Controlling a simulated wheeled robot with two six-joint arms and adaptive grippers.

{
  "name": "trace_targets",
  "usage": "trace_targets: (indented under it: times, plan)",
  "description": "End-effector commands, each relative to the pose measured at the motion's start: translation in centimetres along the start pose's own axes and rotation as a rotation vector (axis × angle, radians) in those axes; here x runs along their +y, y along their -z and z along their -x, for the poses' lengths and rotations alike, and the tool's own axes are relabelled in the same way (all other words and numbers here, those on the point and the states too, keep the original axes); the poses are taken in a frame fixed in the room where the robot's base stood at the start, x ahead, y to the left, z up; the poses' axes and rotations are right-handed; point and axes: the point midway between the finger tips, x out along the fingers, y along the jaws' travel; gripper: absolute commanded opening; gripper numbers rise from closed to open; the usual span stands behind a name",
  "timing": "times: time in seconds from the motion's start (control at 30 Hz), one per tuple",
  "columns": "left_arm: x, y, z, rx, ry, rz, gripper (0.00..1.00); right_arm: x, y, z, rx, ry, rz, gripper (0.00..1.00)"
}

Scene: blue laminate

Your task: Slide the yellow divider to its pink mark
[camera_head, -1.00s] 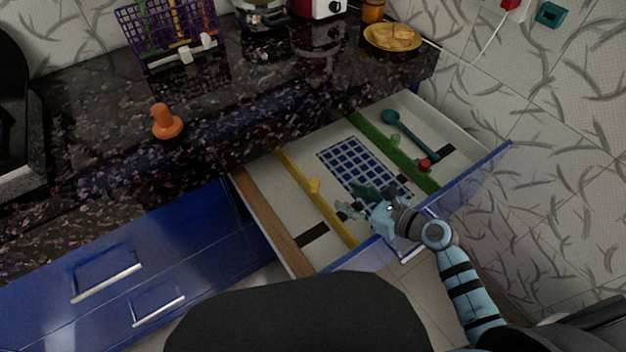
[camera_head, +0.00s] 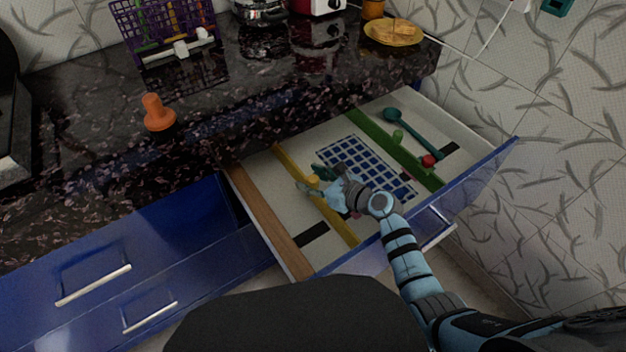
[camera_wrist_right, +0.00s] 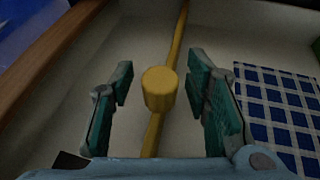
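The yellow divider (camera_head: 290,165) runs lengthwise across the open drawer, with a round yellow knob (camera_wrist_right: 159,89) near its middle. My right gripper (camera_head: 314,178) is over the divider at the knob. In the right wrist view the right gripper (camera_wrist_right: 160,90) is open, its teal finger pads on either side of the knob with gaps on both sides. My left gripper is not in view.
The drawer has a brown wooden strip (camera_head: 262,215), a blue grid mat (camera_head: 357,154), a green divider (camera_head: 378,131) and a teal spoon (camera_head: 412,130). The blue drawer front (camera_head: 470,185) lies under my right arm.

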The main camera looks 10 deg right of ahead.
Motion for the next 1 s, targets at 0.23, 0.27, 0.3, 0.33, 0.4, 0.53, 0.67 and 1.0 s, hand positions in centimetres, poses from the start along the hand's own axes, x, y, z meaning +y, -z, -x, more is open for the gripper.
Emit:
trace_targets:
  times: [0.23,0.27,0.3,0.33,0.4,0.53,0.67,1.0]
  plan:
    - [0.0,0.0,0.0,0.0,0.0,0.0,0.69,0.0,0.0,0.0,0.0,0.0,0.0,0.01]
    - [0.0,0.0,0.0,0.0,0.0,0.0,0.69,0.0,0.0,0.0,0.0,0.0,0.0,0.0]
    - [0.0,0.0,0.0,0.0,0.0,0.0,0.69,0.0,0.0,0.0,0.0,0.0,0.0,0.0]
    - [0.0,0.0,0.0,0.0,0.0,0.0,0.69,0.0,0.0,0.0,0.0,0.0,0.0,0.0]
    - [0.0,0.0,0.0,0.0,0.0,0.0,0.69,0.0,0.0,0.0,0.0,0.0,0.0,0.0]
    - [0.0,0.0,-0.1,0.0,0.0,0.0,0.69,-0.5,0.1,0.1,0.001,0.0,0.0,0.0]
    - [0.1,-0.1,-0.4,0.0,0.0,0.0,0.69,-2.7,0.4,0.5,0.003,0.001,0.002,0.0]
    - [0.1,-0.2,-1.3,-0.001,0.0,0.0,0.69,-6.9,0.7,1.5,0.001,0.0,0.0,0.0]
